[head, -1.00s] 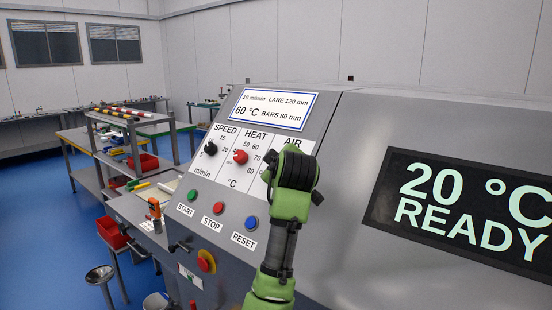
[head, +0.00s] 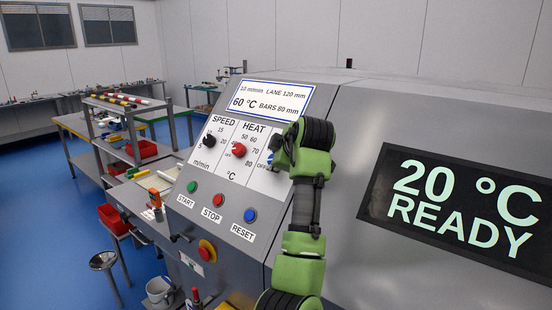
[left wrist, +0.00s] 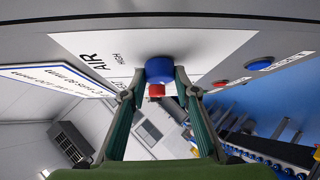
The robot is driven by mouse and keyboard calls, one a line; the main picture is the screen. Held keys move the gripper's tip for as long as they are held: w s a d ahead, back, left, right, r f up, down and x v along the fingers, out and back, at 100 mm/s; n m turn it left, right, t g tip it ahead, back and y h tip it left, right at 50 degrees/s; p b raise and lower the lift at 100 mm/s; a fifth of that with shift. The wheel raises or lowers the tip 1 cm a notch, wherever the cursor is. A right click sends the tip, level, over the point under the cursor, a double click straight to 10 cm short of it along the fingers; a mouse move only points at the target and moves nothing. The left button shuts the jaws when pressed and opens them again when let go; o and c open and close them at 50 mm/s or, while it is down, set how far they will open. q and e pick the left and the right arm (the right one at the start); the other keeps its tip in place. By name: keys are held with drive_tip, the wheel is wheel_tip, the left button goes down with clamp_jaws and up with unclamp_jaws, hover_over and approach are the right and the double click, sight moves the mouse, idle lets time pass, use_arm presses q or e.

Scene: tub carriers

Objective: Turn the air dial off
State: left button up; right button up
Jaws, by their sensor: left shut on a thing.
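In the head view my left gripper (head: 274,158) is at the AIR panel, and my green and black wrist hides most of the dial. An OFF label (head: 262,166) shows just left of it. Which mark the dial points to cannot be told. My right gripper is not in view.
The black SPEED dial (head: 209,141) and red HEAT dial (head: 239,149) are left of my gripper. Below are green START (head: 192,187), red STOP (head: 218,200) and blue RESET (head: 250,215) buttons and a red emergency knob (head: 207,251). A display (head: 460,205) reads 20 °C READY.

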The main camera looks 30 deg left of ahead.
use_arm(q)
drive_tip(key=shift+f, duration=0.1)
drive_tip(key=o, duration=1)
drive_tip(key=shift+o, duration=0.5)
drive_tip(key=shift+w, duration=0.15)
drive_tip(key=shift+a+f, duration=0.1)
drive_tip(key=v, duration=1.2)
